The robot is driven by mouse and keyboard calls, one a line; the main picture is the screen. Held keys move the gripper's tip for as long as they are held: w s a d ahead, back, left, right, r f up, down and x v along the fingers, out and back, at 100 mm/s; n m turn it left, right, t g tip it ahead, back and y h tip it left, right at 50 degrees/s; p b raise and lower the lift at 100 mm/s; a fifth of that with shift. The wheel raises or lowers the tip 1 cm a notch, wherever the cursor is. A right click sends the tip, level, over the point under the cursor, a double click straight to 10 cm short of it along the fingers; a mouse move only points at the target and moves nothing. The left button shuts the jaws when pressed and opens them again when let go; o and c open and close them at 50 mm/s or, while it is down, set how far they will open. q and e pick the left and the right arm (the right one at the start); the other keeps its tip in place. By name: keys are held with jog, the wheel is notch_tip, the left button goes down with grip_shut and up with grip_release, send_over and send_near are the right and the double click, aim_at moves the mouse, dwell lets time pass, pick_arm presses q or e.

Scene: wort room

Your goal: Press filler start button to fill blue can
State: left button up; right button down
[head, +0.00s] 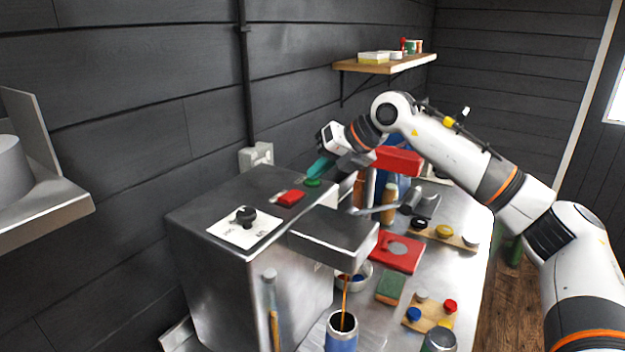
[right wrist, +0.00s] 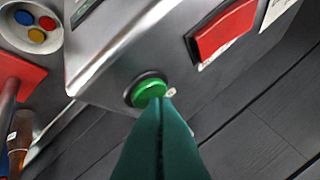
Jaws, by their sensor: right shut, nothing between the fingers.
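The filler (head: 250,290) is a grey metal box with a black knob (head: 245,216) and a red rocker switch (head: 290,198) on top. Its green start button (head: 313,183) sits near the far top edge; it also shows in the right wrist view (right wrist: 150,90). My right gripper (head: 318,170) has green fingers, shut and empty, with the tips at the button, seemingly touching it. The blue can (head: 342,335) stands under the filler's spout, and a thin amber stream (head: 345,293) runs into its open top. My left gripper is not in view.
The steel bench (head: 450,260) holds a red plate (head: 397,252), a green sponge (head: 391,287), a wooden board with coloured caps (head: 430,312) and a brush (head: 271,310) in front of the filler. A dark plank wall stands close behind. A wooden shelf (head: 385,65) hangs above.

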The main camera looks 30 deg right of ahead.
aim_at(319, 181)
jog(key=shift+r+p, duration=0.6)
jog(key=shift+r, duration=0.15)
jog(key=shift+r, duration=0.1)
notch_tip(319, 181, up, 5)
jog(key=p, duration=0.4)
dwell(0.4)
dwell(0.4)
